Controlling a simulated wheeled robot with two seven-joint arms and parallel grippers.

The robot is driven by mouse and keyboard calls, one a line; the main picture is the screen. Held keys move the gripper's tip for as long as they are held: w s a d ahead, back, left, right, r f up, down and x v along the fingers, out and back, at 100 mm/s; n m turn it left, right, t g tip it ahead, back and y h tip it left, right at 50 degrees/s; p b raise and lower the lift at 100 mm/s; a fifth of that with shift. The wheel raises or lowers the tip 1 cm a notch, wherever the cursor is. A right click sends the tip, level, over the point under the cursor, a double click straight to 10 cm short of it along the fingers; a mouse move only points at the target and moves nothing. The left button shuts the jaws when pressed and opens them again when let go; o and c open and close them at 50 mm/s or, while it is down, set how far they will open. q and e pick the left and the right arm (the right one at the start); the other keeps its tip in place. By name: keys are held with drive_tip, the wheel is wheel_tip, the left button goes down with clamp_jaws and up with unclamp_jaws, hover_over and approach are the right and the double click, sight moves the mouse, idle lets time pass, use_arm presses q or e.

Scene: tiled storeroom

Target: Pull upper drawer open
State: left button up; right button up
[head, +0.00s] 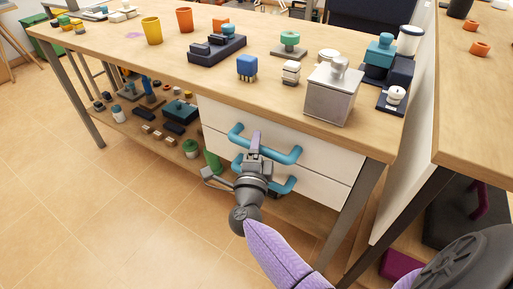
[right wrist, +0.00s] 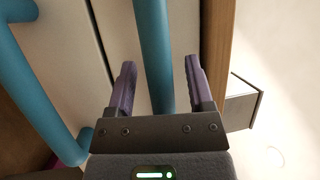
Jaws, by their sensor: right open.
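The white upper drawer (head: 327,158) is under the wooden workbench top and looks closed. Its teal bar handle (head: 285,157) stands out from the front. The lower drawer (head: 322,189) below it also looks closed and has a similar teal handle (head: 281,187). My right gripper (head: 256,140) is at the upper handle, in front of its middle. In the right wrist view its two fingers (right wrist: 160,82) are open, one on each side of the upper handle's bar (right wrist: 152,45), with gaps visible. The lower handle (right wrist: 40,90) shows at left there. My left gripper is not in view.
The workbench top (head: 215,80) holds a grey metal box (head: 331,97), cups and several small parts. A lower shelf (head: 150,128) with small items is at left. Another table (head: 480,110) stands close at right. The tiled floor (head: 130,215) at front left is clear.

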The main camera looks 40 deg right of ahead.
clamp_jaws()
idle(0.9)
idle(0.4)
